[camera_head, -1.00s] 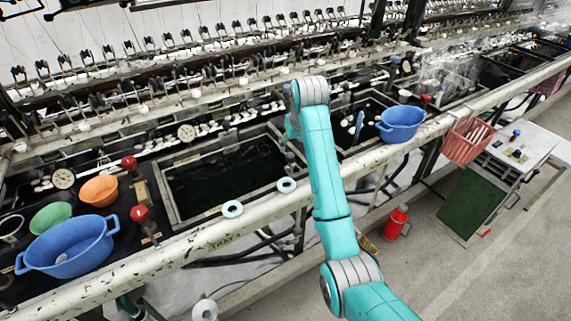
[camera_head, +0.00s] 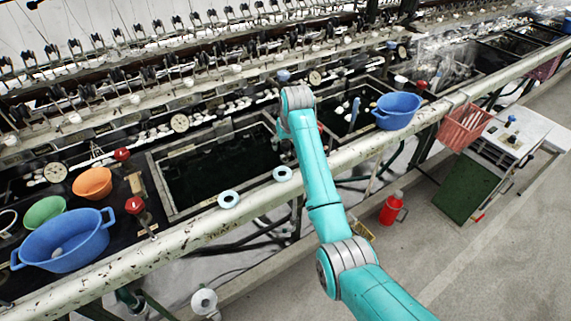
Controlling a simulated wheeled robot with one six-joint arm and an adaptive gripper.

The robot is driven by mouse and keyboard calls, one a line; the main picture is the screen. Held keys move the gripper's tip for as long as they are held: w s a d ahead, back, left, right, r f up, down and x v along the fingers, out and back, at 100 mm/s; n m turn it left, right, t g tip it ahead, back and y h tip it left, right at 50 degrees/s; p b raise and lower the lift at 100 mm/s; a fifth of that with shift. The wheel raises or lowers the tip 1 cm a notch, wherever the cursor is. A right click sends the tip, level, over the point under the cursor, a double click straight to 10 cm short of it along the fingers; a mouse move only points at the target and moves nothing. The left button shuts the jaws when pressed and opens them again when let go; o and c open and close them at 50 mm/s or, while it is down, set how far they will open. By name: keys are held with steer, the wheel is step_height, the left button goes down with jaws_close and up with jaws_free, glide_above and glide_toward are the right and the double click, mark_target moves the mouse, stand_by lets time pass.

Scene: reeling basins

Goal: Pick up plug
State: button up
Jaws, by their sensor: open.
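I cannot identify the plug with certainty. A slim pale-blue upright piece (camera_head: 355,108) stands in the dark basin (camera_head: 345,88) right of my arm; it may be the plug, but it is too small to tell. My teal arm reaches from the bottom right up over the front rail to the basins. Its far end, with a grey joint, is above the divider between two basins.
Blue tubs stand left (camera_head: 65,243) and right (camera_head: 398,110). A red basket (camera_head: 464,127) hangs beside a white cabinet (camera_head: 512,131). Open floor lies at lower right.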

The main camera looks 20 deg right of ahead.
steer(key=shift+w+f, duration=0.15)
steer(key=shift+f, duration=0.2)
steer(key=shift+c, duration=0.2)
jaws_close()
steer(key=shift+r, duration=0.1)
